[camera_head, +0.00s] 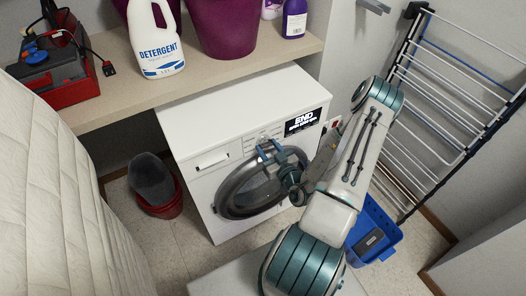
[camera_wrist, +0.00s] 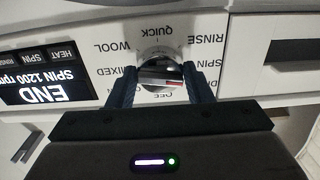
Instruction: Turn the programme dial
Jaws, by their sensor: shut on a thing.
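The programme dial (camera_wrist: 160,72) is a round silver knob with a grip bar and a red mark. It sits on the white front panel of the washing machine (camera_head: 190,125), ringed by labels such as QUICK, WOOL, MIXED, RINSE and OFF, which appear upside down. The red mark is on the right side of the bar in the wrist view. My gripper (camera_wrist: 160,80) has its two dark fingers on either side of the dial, shut on it. In the head view my gripper (camera_head: 270,150) is at the panel and mostly hides the dial. The display (camera_head: 304,121) reads END.
The round door (camera_head: 228,198) is below the panel. A shelf (camera_head: 115,93) above holds a detergent bottle (camera_head: 158,42), a purple tub (camera_head: 222,28) and a red toolbox (camera_head: 65,95). A drying rack (camera_head: 440,110) and blue crate (camera_head: 385,250) stand right. Buckets (camera_head: 158,195) stand left.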

